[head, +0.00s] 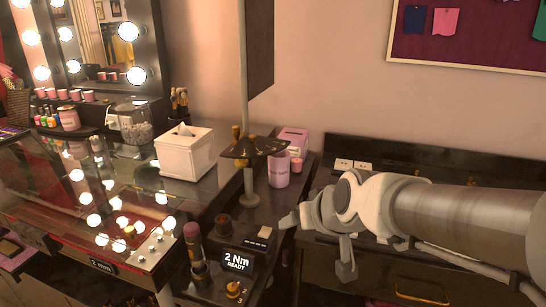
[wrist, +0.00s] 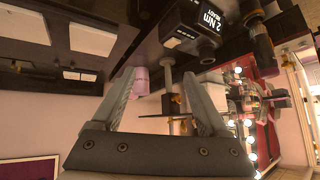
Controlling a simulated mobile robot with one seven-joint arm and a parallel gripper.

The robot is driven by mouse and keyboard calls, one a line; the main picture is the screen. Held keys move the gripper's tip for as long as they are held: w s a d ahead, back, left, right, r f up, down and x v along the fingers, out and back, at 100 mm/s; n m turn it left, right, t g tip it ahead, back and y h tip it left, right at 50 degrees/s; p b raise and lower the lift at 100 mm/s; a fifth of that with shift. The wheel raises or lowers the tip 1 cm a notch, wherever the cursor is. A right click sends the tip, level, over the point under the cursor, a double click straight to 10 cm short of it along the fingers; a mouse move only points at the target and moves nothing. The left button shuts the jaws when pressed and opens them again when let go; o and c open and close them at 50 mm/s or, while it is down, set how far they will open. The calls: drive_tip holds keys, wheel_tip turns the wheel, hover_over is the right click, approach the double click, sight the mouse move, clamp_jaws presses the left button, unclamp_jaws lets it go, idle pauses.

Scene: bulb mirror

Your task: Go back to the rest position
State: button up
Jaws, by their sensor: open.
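My gripper (head: 317,246) is in the lower right of the head view, in front of the dark counter and to the right of the black "2 Nm READY" display (head: 237,261). Its two fingers are spread apart. In the wrist view my gripper (wrist: 158,78) also shows with nothing between its fingertips. That view looks turned over, with the display (wrist: 208,20) at the top. The bulb mirror (head: 95,45) stands at the upper left with lit round bulbs, far from my gripper.
A white tissue box (head: 184,152) stands on the glass-topped table. A pinboard (head: 470,35) hangs on the wall. Open air lies above my arm.

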drive_tip(key=shift+r, duration=0.1)
drive_tip(key=s+d+r+g+h+p, duration=0.1)
drive_tip(key=s+d+r+p, duration=0.2)
drive_tip(key=s, duration=0.4)
drive_tip(key=s+d+r+m+g+h+p, duration=0.1)
drive_tip(key=s+d+r+p, duration=0.2)
drive_tip(key=s+r+p, duration=0.3)
drive_tip(key=shift+s+d+r+g, duration=0.2)
drive_tip(key=shift+s+r+g, duration=0.3)
drive_tip(key=shift+s, duration=0.45)
